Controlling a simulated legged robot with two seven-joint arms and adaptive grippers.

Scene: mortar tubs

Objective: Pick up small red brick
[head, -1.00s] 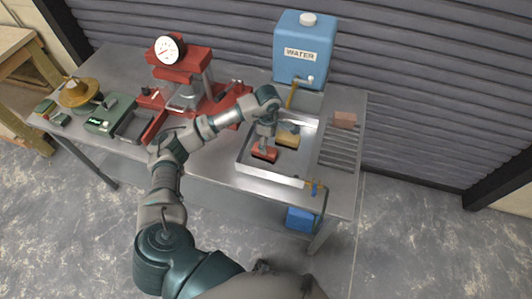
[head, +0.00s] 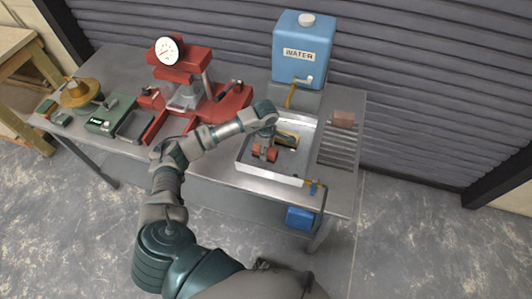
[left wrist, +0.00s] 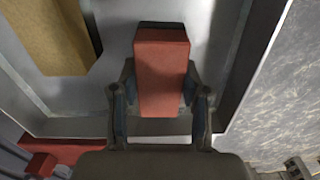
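The small red brick (head: 271,155) is in the shallow metal tray (head: 246,170), towards its front left. My left gripper (head: 263,150) reaches down over it from above. In the left wrist view the red brick (left wrist: 161,75) stands between the two fingers (left wrist: 160,92), one along each long side. The fingertips appear to touch the sides, so the gripper looks shut on it. I cannot see any clear lift off the tray floor. My right gripper is not in view.
A yellowish block (head: 288,139) lies in the tray behind the brick; it also shows in the left wrist view (left wrist: 45,35). The blue water tank (head: 303,50) stands behind the tray. A paler brick (head: 344,118) rests on the slatted rack (head: 336,150) at right. A red press (head: 180,60) stands left.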

